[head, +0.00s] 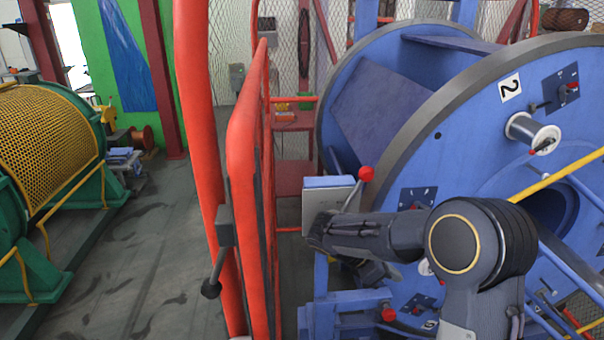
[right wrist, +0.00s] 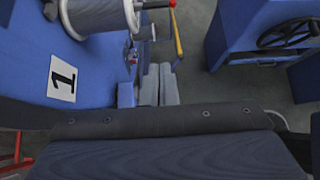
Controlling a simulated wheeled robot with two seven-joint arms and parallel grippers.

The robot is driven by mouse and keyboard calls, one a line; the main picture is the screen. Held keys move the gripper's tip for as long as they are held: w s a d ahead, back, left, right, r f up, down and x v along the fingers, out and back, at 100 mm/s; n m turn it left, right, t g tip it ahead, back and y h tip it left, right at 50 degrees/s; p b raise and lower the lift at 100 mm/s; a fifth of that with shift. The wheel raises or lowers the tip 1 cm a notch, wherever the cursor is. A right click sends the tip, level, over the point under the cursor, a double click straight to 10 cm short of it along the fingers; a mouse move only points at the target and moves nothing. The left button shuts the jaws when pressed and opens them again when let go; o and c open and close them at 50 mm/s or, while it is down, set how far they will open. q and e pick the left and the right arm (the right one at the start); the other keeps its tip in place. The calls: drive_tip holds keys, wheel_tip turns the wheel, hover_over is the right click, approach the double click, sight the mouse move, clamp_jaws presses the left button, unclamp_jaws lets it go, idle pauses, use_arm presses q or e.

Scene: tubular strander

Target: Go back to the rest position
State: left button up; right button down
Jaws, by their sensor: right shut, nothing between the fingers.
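My right arm (head: 480,250) comes in from the lower right of the head view, bent at its dark elbow joint. Its forearm points left, in front of the blue strander (head: 455,120). My right gripper (right wrist: 158,86) shows in the right wrist view with its two grey fingers side by side, shut and empty. The fingertips lie near blue machine parts and a white spool (right wrist: 98,15); I cannot tell the exact gap. In the head view the gripper is mostly hidden by the forearm. My left arm and gripper are not in view.
A red guard frame (head: 245,170) stands just left of the arm. A grey box (head: 330,193) and a red-knobbed lever (head: 366,174) are close to the forearm. Open floor (head: 150,240) lies left of the frame.

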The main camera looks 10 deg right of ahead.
drive_tip(key=s+a+r+m+t+y, duration=0.1)
drive_tip(key=s+a+m+t+y, duration=0.1)
drive_tip(key=s+m, duration=0.4)
drive_tip(key=s+a+r+m+t+y, duration=0.1)
drive_tip(key=s+a+m+y, duration=0.4)
drive_tip(key=s, duration=0.5)
drive_tip(key=s+a+r+m+t+y, duration=0.2)
drive_tip(key=s+a+m+t+y, duration=0.1)
drive_tip(key=s+m+y, duration=0.3)
drive_tip(key=shift+s+a+m+t+y, duration=0.35)
drive_tip(key=shift+s+m, duration=0.35)
drive_tip(key=shift+s, duration=0.3)
